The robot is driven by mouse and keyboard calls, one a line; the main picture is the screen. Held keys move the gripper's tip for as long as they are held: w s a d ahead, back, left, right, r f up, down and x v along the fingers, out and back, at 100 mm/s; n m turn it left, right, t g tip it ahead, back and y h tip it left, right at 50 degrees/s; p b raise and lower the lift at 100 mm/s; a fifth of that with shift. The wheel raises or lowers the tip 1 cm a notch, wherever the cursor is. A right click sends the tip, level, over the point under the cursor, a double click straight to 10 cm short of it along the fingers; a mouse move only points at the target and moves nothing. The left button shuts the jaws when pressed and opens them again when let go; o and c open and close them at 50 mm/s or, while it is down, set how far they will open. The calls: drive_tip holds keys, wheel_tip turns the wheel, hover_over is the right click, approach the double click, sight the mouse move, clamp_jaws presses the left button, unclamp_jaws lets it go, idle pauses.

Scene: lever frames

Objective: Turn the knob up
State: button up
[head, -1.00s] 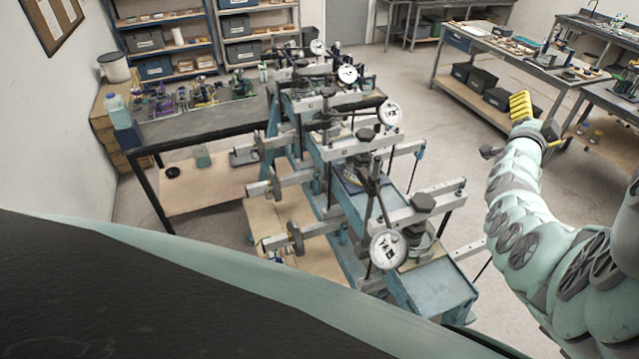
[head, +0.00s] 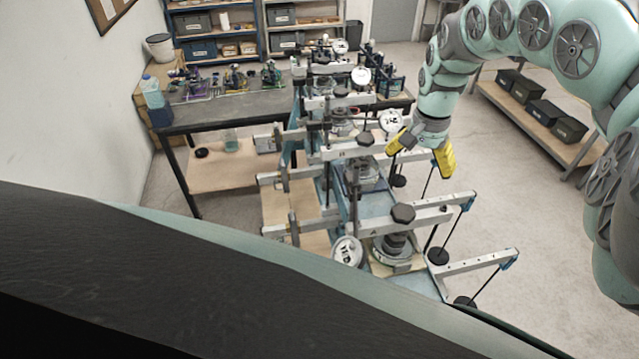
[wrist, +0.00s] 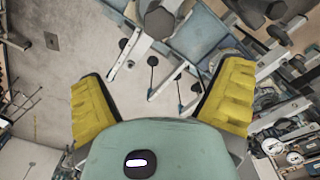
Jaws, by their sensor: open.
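My gripper (head: 419,164) hangs over the right side of a row of lever frames in the head view. Its two yellow fingers are spread wide with nothing between them. In the wrist view my gripper (wrist: 160,82) is also open and empty. A dark faceted knob (head: 403,213) tops the nearest frame, below the gripper and apart from it. Another dark knob (head: 365,139) tops the frame behind, left of the fingers. A dark knob (wrist: 160,22) shows at the top of the wrist view, beyond the fingers. I cannot tell which knob the task means.
Pale lever beams (head: 470,265) with hanging rods and dark weights stick out to the right. White dial gauges (head: 347,251) stand along the row. A grey workbench (head: 225,108) is at the back left. The floor (head: 540,200) on the right is clear around a low shelf.

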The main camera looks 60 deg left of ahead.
sight(404, 212)
wheel_tip(404, 212, down, 16)
drive_tip(key=b, duration=0.5)
drive_tip(key=shift+s, duration=0.1)
drive_tip(key=shift+r, duration=0.1)
drive_tip(key=shift+c, duration=0.4)
drive_tip(key=c, duration=1.2)
